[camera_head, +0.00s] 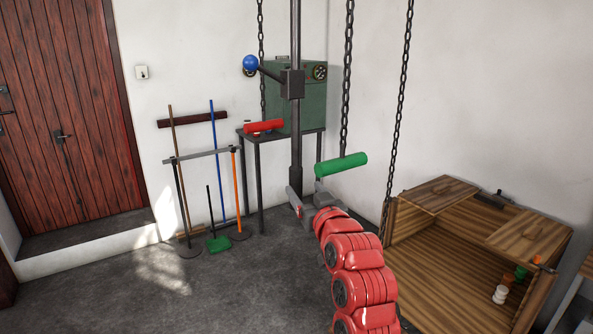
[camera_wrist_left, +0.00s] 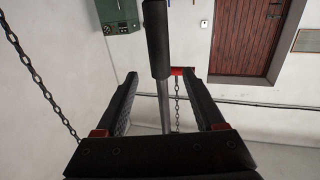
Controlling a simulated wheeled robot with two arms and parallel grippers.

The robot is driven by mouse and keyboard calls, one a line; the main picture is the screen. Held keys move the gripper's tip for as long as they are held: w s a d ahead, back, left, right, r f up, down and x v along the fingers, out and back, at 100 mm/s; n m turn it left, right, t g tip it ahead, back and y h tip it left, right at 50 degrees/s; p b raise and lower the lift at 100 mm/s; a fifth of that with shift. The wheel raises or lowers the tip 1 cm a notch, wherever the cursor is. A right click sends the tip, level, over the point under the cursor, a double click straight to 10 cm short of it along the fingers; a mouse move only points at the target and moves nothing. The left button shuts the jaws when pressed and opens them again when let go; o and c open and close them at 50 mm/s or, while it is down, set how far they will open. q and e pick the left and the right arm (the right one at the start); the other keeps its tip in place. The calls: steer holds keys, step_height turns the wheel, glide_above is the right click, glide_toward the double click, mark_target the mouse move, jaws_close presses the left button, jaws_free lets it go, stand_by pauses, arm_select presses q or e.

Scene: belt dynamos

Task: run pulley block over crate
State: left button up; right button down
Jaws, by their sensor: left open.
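The open-topped wooden crate (camera_head: 440,275) with raised flaps stands on the floor at right in the head view. No pulley block is clearly identifiable; chains hang from above the picture. A green handle (camera_head: 341,165) hangs on the middle chain (camera_head: 347,80), and a red handle (camera_head: 263,126) on the left one. My left gripper (camera_head: 306,193) is open, close to the green handle in the picture and left of the crate. In the left wrist view its fingers (camera_wrist_left: 170,95) are apart, with a dark-and-grey post between them in the picture; I cannot tell the depth. My right gripper is not in view.
A dark post (camera_head: 296,140) carries a blue-knobbed lever (camera_head: 250,63). Behind it, a green control box (camera_head: 310,90) sits on a table. A tool rack (camera_head: 205,153) stands by the wall. Another chain (camera_head: 398,110) hangs by the crate. The left floor is clear.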

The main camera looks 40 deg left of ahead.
mark_target(298, 179)
arm_select(q)
steer(key=p+x, duration=0.2)
steer(key=x, duration=0.4)
steer(key=shift+w+a+r, duration=0.15)
steer(key=shift+w+a, duration=0.05)
steer(key=shift+a, duration=0.05)
steer(key=shift+w+a, duration=0.4)
steer(key=shift+a, duration=0.1)
jaws_close()
stand_by(0.7)
